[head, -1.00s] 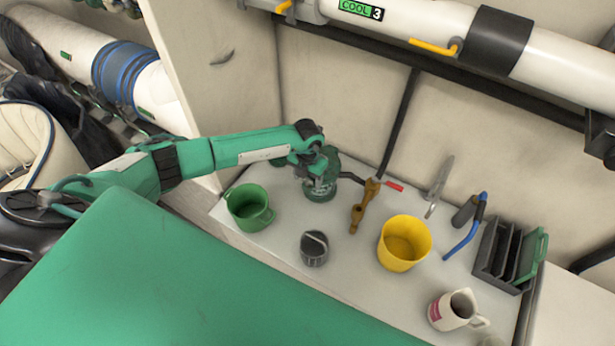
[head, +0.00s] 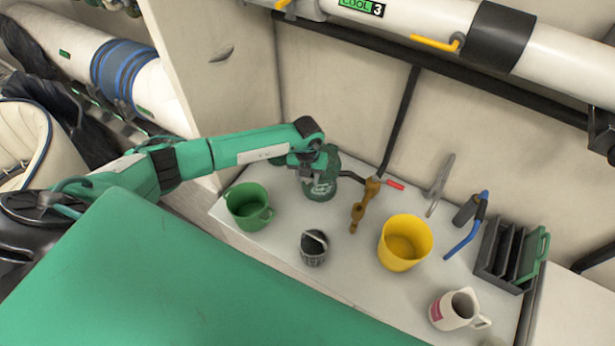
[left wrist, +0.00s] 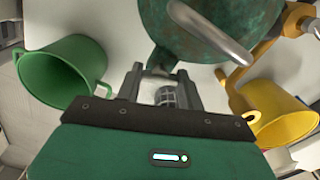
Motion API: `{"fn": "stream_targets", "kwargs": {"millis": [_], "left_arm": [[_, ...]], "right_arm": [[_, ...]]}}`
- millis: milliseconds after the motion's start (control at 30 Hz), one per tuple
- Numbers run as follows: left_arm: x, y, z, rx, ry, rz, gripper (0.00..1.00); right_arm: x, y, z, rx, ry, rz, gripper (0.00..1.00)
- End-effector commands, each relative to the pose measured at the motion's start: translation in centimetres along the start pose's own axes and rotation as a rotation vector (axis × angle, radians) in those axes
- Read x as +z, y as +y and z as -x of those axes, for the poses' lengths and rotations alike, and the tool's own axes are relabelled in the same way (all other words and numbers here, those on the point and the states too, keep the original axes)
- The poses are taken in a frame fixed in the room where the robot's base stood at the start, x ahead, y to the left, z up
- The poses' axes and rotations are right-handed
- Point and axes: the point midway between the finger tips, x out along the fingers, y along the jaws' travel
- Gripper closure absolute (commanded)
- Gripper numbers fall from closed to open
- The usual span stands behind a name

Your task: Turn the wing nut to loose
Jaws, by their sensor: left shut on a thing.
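A green, weathered pot-like fitting (head: 322,187) stands at the back of the white shelf. In the left wrist view its body (left wrist: 235,20) fills the top, with a bright metal bar across it. A small dark green tab, apparently a wing of the wing nut (left wrist: 160,58), reaches down between my left fingertips. My left gripper (left wrist: 160,75) is shut on it with a gap between the fingers. In the head view my left gripper (head: 308,168) is at the pot's upper left side, and the nut is hidden there. My right gripper is not in view.
A black pipe (head: 400,120) rises behind.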

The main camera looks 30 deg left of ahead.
Motion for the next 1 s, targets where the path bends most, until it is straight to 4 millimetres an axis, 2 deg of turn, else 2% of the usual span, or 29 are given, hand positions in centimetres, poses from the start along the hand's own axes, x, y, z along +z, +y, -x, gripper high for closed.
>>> {"fn": "stream_targets", "kwargs": {"millis": [400,933,967,1000], "left_arm": [[0.09,-0.01,0.11,0.0,-0.002,0.195,0.85],[0.13,-0.01,0.16,-0.001,-0.003,0.221,0.85],[0.13,0.0,0.16,0.0,-0.003,0.221,0.56],[0.13,0.0,0.15,0.0,-0.003,0.221,0.48]], "right_arm": [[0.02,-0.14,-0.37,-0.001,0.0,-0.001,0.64],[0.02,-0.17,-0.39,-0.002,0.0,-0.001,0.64],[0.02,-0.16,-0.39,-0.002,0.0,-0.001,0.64],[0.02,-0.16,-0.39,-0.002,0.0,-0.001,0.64]]}}
